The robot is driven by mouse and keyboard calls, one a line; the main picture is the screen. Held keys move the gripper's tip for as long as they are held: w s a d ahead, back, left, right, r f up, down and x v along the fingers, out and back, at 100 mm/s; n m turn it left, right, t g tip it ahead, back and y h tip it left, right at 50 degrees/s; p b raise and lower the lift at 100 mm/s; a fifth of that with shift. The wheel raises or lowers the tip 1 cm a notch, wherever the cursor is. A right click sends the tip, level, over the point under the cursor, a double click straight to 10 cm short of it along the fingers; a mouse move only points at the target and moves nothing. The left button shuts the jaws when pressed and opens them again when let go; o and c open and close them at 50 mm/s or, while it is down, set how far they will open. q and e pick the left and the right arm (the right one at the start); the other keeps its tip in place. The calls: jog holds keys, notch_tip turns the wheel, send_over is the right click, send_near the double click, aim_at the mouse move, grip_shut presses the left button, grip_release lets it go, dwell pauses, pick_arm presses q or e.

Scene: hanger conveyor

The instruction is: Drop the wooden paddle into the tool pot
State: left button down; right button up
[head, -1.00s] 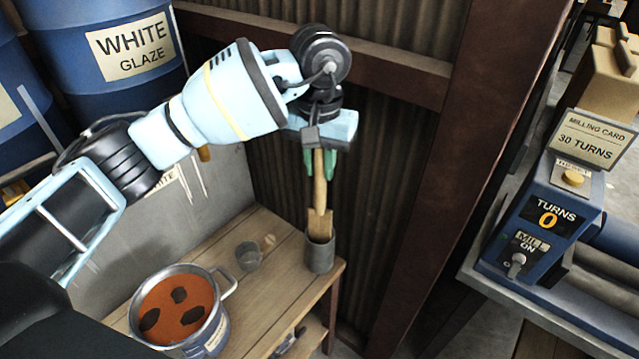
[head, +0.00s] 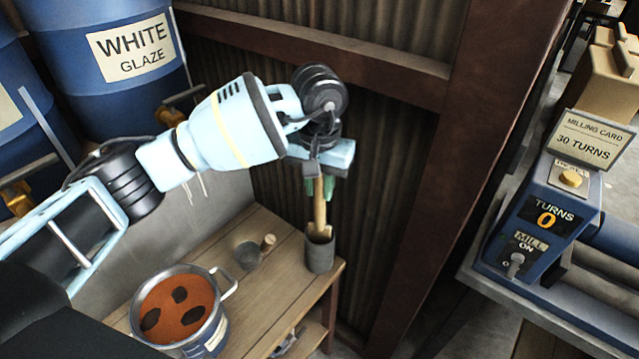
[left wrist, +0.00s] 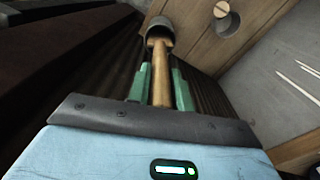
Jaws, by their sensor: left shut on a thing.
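The wooden paddle (head: 319,207) hangs upright from my left gripper (head: 319,186), which is shut on its handle with green fingers. Its lower end is inside the mouth of the grey tool pot (head: 320,254), at the right end of the wooden bench. In the left wrist view the paddle (left wrist: 161,80) runs between the green fingers (left wrist: 161,88) towards the tool pot (left wrist: 160,24), its far end within the rim. How deep it reaches is hidden by the pot wall. My right gripper is not in view.
A metal pot of orange-brown liquid (head: 222,292) stands at the bench's front left. A small grey cup (head: 248,255) and a cork-like piece (head: 268,241) sit left of the tool pot. Corrugated wall (head: 385,150) rises behind; a blue mill control box (head: 540,225) stands at right.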

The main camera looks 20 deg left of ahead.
pick_arm(q)
jog(key=shift+f, duration=0.6)
jog(key=c, duration=1.3)
grip_release()
jog(key=shift+o, duration=0.2)
notch_tip(320, 180, up, 13)
jog(key=shift+s+r, duration=0.1)
jog(key=shift+r, duration=0.05)
